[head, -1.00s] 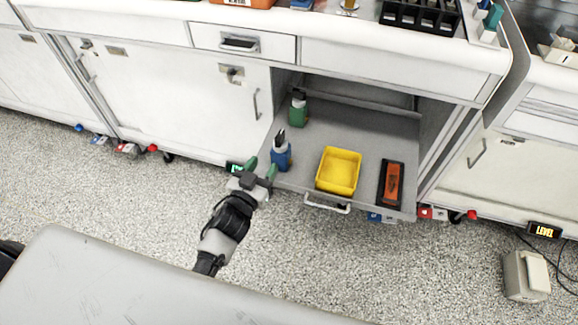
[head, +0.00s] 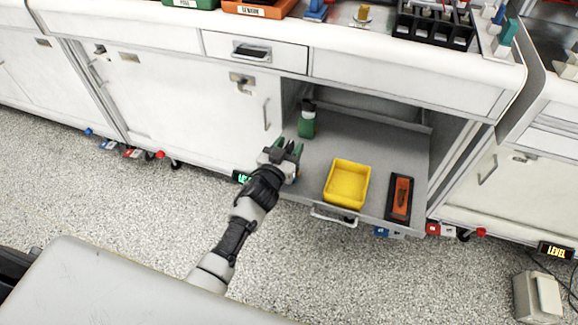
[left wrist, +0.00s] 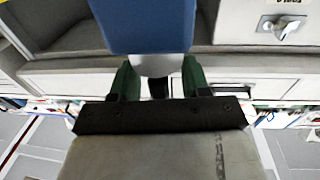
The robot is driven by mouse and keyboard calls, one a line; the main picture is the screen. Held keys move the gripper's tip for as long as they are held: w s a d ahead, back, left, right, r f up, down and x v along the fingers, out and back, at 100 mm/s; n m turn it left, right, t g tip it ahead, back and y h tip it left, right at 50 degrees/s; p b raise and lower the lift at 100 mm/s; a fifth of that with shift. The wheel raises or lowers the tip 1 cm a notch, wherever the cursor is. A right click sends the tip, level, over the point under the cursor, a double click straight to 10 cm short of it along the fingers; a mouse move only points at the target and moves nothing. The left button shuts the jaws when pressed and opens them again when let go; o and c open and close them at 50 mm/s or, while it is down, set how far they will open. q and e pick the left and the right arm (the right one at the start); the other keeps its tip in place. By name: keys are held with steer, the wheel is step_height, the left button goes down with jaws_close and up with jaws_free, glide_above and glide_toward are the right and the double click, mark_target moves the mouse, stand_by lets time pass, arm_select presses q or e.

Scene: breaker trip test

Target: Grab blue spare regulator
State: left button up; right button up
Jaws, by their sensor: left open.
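The blue spare regulator (left wrist: 145,25) fills the top middle of the left wrist view, with a pale part below it. My left gripper (left wrist: 158,78) has its two green fingers apart there, one on each side of the regulator's near end. I cannot tell whether they touch it. In the head view my left gripper (head: 286,148) is over the left part of the pulled-out shelf (head: 350,140) and hides the blue regulator. My right gripper is not in view.
A green regulator-like item (head: 307,122) stands behind my left gripper. A yellow bin (head: 347,184) and a dark tray with an orange item (head: 400,197) are to the right on the shelf. The cabinet opening's side and counter edge (head: 400,58) bound the space.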

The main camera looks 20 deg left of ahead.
arm_select(q)
jaws_close()
steer(key=shift+r, duration=0.2)
stand_by(0.4)
